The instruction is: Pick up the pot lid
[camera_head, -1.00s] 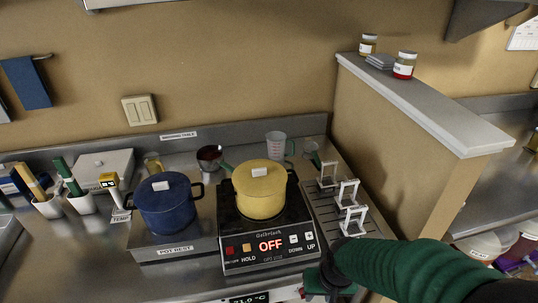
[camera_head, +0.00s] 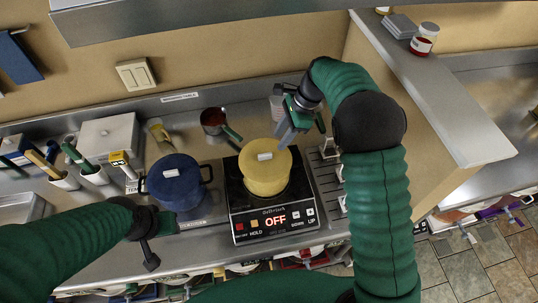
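The yellow pot (camera_head: 267,187) stands on the cooktop with its yellow lid (camera_head: 255,165) on top; the lid has a white block handle (camera_head: 265,156). The blue pot (camera_head: 178,200) stands to its left with a blue lid (camera_head: 178,182) and a pale handle. My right gripper (camera_head: 286,137) points down at the back right edge of the yellow lid; its grey fingers overlap, and contact with the lid is unclear. My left gripper (camera_head: 150,262) is low in front of the blue pot, seen edge-on. I see nothing held in either gripper.
The cooktop (camera_head: 272,219) reads OFF. A partition wall (camera_head: 440,100) rises at the right. An overhead shelf (camera_head: 200,20) crosses the top.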

